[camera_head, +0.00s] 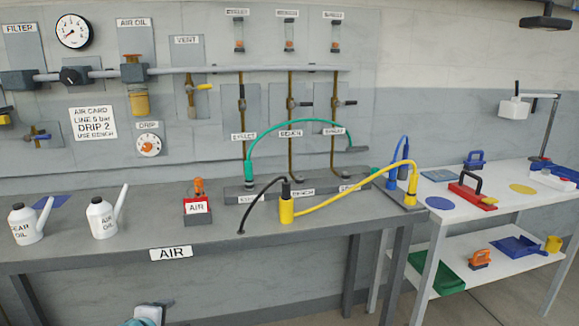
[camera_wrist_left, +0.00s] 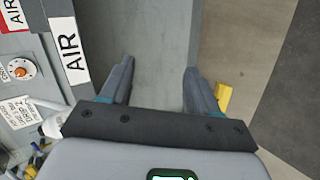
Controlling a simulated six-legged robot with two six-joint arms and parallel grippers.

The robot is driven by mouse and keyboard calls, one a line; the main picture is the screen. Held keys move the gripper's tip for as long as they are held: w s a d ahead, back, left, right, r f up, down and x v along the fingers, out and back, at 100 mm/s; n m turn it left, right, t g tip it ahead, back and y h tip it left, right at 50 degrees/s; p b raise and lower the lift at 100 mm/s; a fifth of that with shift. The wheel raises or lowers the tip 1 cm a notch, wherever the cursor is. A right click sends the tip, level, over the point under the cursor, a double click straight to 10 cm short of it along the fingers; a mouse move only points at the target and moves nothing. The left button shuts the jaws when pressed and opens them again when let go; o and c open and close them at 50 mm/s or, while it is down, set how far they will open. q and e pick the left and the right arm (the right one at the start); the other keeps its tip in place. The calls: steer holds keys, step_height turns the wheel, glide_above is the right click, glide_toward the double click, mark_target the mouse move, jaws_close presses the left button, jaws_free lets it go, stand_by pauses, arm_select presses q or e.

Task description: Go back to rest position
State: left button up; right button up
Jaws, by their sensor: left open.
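My left gripper (camera_wrist_left: 160,80) shows in the left wrist view, its two dark fingers spread wide apart. Nothing is between them; a plain grey surface lies beyond. The white AIR label (camera_wrist_left: 67,48) of the bench shows to the left of the fingers in this view. In the head view a small white and dark part, probably of my left arm, shows at the bottom edge, below the front of the grey bench (camera_head: 320,212). The left fingers cannot be made out there. My right gripper is in neither view.
On the bench stand two white oil cans (camera_head: 104,217), a red AIR box (camera_head: 197,208) and a yellow plug (camera_head: 286,208) with a yellow hose. A white table (camera_head: 475,220) with tools stands at the right. The bench's front middle is clear.

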arm_select(q)
steer(key=s+d+f+m+g+h+b, duration=0.1)
steer(key=s+d+f+m+g, duration=0.2)
steer(key=s+f, duration=0.5)
steer(key=s+d+f+m+g+h+b, duration=0.15)
steer(key=s+d+f, duration=0.35)
steer(key=f, duration=0.6)
steer(key=s+d+f+m+g+h+b, duration=0.1)
steer(key=s+d+f+m+g, duration=0.25)
steer(key=s+f, duration=0.45)
steer(key=s+d+f+m+g, duration=0.1)
steer(key=s+d+f+m, duration=0.1)
steer(key=s+d+m, duration=0.3)
steer(key=s+f+m+g, duration=0.2)
steer(key=s+f, duration=0.1)
steer(key=s, duration=0.3)
step_height(320, 180, up, 16)
steer(key=p, duration=1.5)
steer(key=shift+r+m+h+p, duration=0.15)
steer(key=shift+m+h+p, duration=0.15)
steer(key=shift+h, duration=0.05)
steer(key=shift+d, duration=0.1)
